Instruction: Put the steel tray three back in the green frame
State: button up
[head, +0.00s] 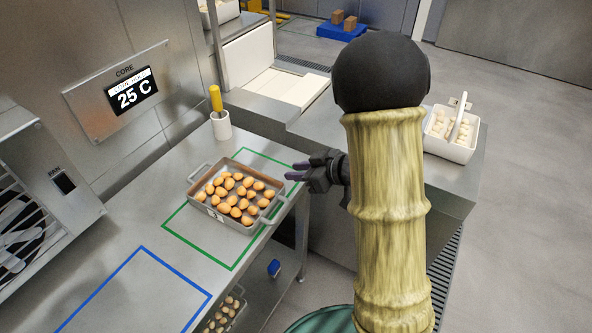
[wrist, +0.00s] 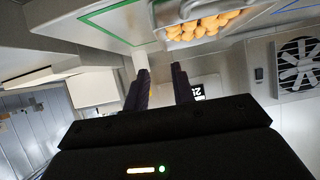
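A steel tray (head: 222,215) filled with brown pieces sits upright on the steel counter, mostly inside the green frame (head: 182,239). Its left end and handle appear to reach over the frame's left line. A small white tag is on its front side, too small to read. My gripper (head: 292,171) is in the air to the right of the tray, apart from it, with nothing held. In the wrist view the two fingers (wrist: 160,85) stand apart. The tray (wrist: 172,18) and green line (wrist: 112,8) show at the top there.
A blue frame (head: 178,279) at the front left is empty. A white cup with a yellow-handled tool (head: 221,126) stands behind the tray. Another filled tray (head: 212,323) is on the lower shelf. A white carrier (head: 452,148) with pale pieces stands at the right.

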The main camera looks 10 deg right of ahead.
dwell(0.3)
jog(key=s+d+r+m+h, duration=0.1)
jog(key=s+d+m+h, duration=0.1)
jog(key=d+m+h, duration=0.6)
jog(key=s+a+f+m+g+h, duration=0.1)
jog(key=s+g, duration=0.4)
jog(key=s, duration=0.9)
jog(key=shift+s+m+h, duration=0.25)
jog(key=shift+m+h, duration=0.05)
jog(key=shift+m, duration=0.3)
jog(key=shift+a, duration=0.1)
jog(key=w+p+v, duration=0.2)
jog(key=p+v, duration=0.7)
jog(key=shift+r, duration=0.3)
